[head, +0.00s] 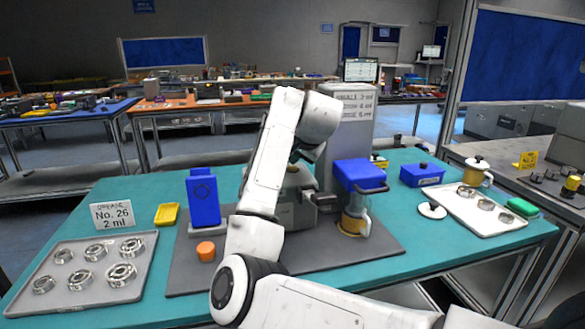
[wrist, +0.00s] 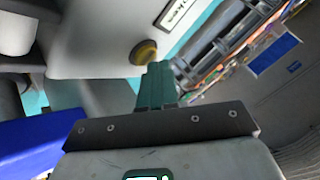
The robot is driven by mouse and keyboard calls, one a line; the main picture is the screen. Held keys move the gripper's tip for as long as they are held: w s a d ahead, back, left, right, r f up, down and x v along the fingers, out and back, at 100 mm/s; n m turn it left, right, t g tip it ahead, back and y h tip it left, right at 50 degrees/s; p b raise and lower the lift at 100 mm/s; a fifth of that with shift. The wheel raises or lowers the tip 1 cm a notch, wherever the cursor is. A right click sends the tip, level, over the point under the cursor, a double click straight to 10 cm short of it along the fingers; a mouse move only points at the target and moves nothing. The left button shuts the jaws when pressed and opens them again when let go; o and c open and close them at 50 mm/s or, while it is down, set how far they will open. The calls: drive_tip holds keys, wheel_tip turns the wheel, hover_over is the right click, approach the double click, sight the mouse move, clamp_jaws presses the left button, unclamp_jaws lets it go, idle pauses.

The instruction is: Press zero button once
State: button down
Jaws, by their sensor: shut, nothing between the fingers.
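In the wrist view a round dark-yellow button (wrist: 143,52) sits on a pale grey machine face, beside a lettered display or label (wrist: 180,12). No zero mark is legible on the button. My gripper (wrist: 156,66) has its green fingers together, with the tips just at the button's lower edge in the picture. I cannot tell whether they touch it. In the head view the tall grey machine (head: 350,130) stands behind my arm, which hides the fingers and the button.
A blue-topped unit with a handle (head: 360,174) and a blue upright block (head: 203,200) stand on the grey mat. A bearing tray (head: 140,285) is at left, another tray (head: 510,222) at right. Teal table shows at front left.

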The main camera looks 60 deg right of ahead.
sight(295, 168)
drive_tip(key=shift+f, duration=0.5)
idle(0.5)
drive_tip(key=shift+r, duration=0.15)
drive_tip(key=shift+r+p, duration=0.75)
drive_tip(key=shift+p, duration=0.2)
drive_tip(key=shift+r, duration=0.1)
wheel_tip(295, 168, up, 5)
drive_tip(key=p, duration=0.4)
drive_tip(key=shift+p, duration=0.4)
